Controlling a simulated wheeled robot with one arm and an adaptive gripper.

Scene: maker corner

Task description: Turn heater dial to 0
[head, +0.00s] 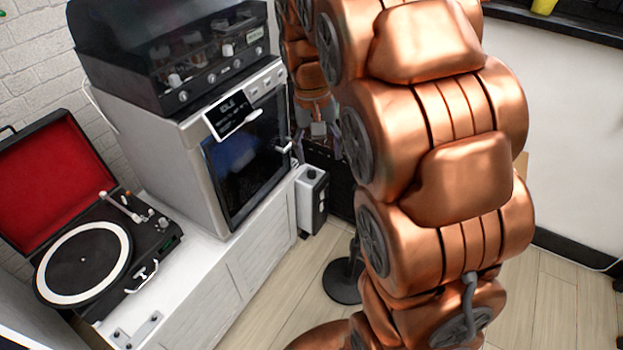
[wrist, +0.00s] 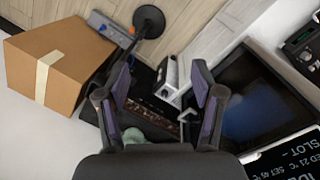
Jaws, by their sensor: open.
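A small white box with a dark front panel, which looks like the heater (head: 306,205), stands on the floor beside the white cabinet in the head view. A small dark round shape on its top may be the dial (head: 312,174); its setting is too small to read. The heater also shows between my fingers in the wrist view (wrist: 172,75), farther off. My gripper (head: 318,143) is partly hidden behind my copper arm in the head view. In the wrist view my gripper (wrist: 160,77) is open, its two dark purple fingers apart with nothing between them.
A machine with a dark door (head: 245,160) and a display reading IDLE stands on the white cabinet (head: 215,300), close to my gripper. An open record player (head: 90,260) is at left. A cardboard box (wrist: 45,90) and a round black stand base (wrist: 149,21) are also near.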

